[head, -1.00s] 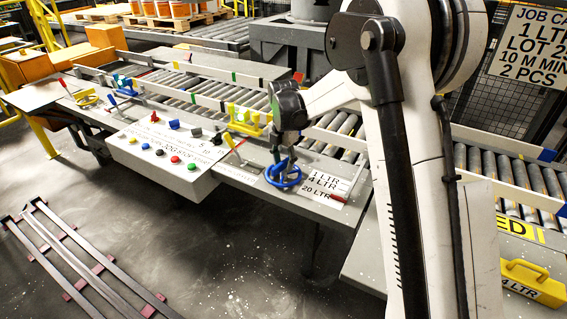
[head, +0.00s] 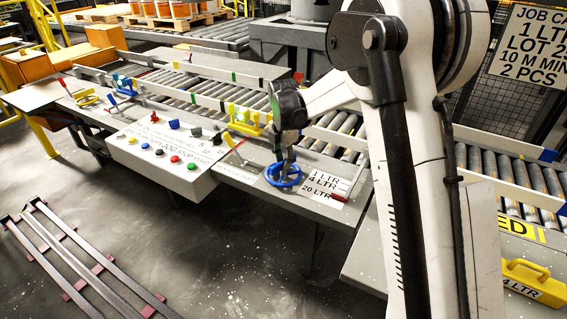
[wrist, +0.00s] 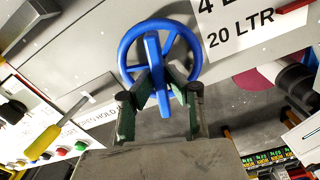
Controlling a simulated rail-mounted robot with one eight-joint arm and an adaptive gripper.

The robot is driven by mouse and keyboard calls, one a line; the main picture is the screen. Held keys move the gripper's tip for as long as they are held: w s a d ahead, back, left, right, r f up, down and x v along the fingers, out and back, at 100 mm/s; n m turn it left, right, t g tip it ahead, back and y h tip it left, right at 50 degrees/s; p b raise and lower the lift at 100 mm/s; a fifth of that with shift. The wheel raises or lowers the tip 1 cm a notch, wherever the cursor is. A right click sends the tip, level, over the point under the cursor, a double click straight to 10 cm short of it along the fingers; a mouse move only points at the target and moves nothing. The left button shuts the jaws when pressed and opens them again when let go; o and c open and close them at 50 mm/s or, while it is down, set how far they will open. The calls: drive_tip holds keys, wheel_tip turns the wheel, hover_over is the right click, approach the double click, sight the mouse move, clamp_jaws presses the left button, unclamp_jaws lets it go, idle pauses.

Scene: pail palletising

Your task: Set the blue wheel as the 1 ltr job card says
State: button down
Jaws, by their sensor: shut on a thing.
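The blue wheel (head: 283,186) sits at the front edge of the bench, and its ring with a raised crossbar fills the top middle of the wrist view (wrist: 125,52). My gripper (head: 285,160) reaches down onto it from above. In the wrist view my gripper (wrist: 160,85) has its two fingers closed on either side of the wheel's blue crossbar. The job card (head: 525,45) at the upper right reads 1 LTR, with lot, rate and 2 PCS lines partly cut off. A white scale plate (head: 322,183) beside the wheel reads 1 LTR, 4 LTR, 20 LTR, with a red pointer (head: 340,195) at its right side.
A control panel (head: 165,155) with coloured buttons and knobs lies left of the wheel. A yellow-handled lever (wrist: 45,143) stands near my gripper. The roller conveyor (head: 205,95) with guide rails runs behind. A yellow 4 LTR part (head: 535,282) lies at the lower right.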

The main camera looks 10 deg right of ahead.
drive_tip(key=m+b, duration=0.1)
drive_tip(key=m, duration=0.7)
drive_tip(key=shift+b, duration=0.4)
drive_tip(key=m+b, duration=0.1)
drive_tip(key=m, duration=0.9)
drive_tip(key=shift+m, duration=0.4)
drive_tip(key=m, duration=0.3)
drive_tip(key=shift+m+b, duration=0.3)
drive_tip(key=m, duration=0.4)
drive_tip(key=shift+m, duration=2.1)
